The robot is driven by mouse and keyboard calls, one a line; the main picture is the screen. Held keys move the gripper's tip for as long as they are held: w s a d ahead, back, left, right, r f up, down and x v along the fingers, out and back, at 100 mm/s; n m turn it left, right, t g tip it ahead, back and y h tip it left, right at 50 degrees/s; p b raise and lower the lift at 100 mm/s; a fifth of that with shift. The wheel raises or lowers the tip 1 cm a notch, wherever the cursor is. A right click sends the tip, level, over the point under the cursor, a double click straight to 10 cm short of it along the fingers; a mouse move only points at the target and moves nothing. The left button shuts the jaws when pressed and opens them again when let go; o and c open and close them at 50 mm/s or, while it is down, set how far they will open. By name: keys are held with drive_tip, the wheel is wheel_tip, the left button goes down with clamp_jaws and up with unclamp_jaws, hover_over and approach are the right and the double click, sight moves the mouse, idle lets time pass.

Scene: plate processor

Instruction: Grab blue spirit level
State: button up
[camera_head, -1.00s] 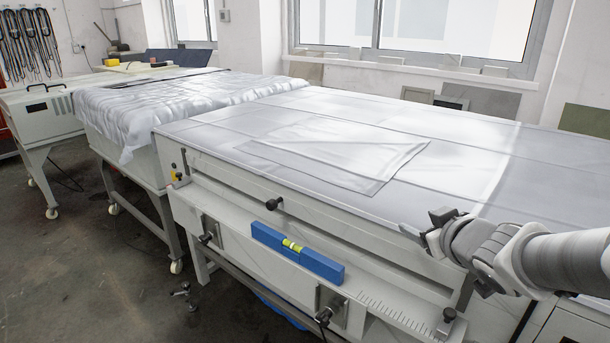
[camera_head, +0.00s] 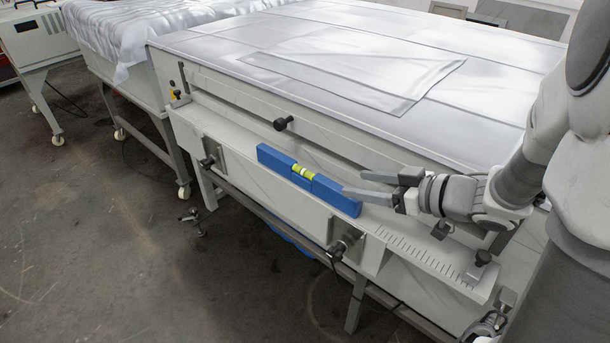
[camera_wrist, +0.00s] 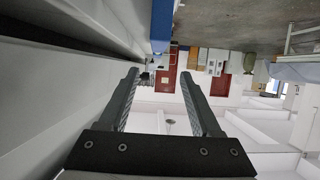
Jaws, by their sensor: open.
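The blue spirit level (camera_head: 278,160) stands on its long edge on the front ledge of the machine, with a yellow-green vial near its middle. My gripper (camera_head: 353,183) is at the right end of the level in the head view, its open fingers pointing left. One finger overlaps the level's right end in the picture; I cannot tell whether it touches. In the wrist view my gripper (camera_wrist: 160,75) shows two spread fingers with nothing between them. A part of the blue level (camera_wrist: 161,22) shows at the top, ahead of the fingertips.
The machine's flat top (camera_head: 230,50) with a clear sheet (camera_head: 360,75) lies behind the level. Clamps (camera_head: 343,243) hang on the front face. Open floor (camera_head: 130,250) lies at left.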

sight(321, 178)
drive_tip(key=b+x, duration=0.2)
drive_tip(key=x, duration=0.6)
drive_tip(key=shift+f, duration=0.2)
drive_tip(key=b+x, duration=0.2)
drive_tip(key=x, duration=0.2)
drive_tip(key=shift+w+f, duration=0.1)
drive_tip(key=shift+f, duration=0.2)
drive_tip(key=shift+w+a, duration=0.35)
clamp_jaws()
